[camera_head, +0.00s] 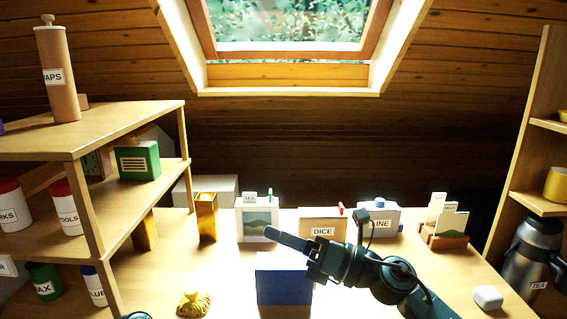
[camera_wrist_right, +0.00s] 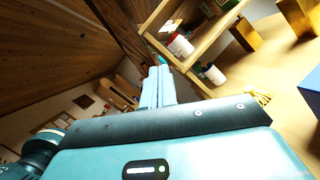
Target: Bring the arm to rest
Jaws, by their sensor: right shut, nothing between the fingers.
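My right arm comes in from the lower right in the head view. Its gripper (camera_head: 288,240) is shut and empty, held above the table and pointing left, over the blue box. In the right wrist view my right gripper's fingers (camera_wrist_right: 158,85) lie together with nothing between them. A small dark piece at the bottom edge of the head view may be part of my left arm; the left gripper itself does not show.
A loaded shelf (camera_head: 110,130) stands left; a flask (camera_head: 533,255) stands right.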

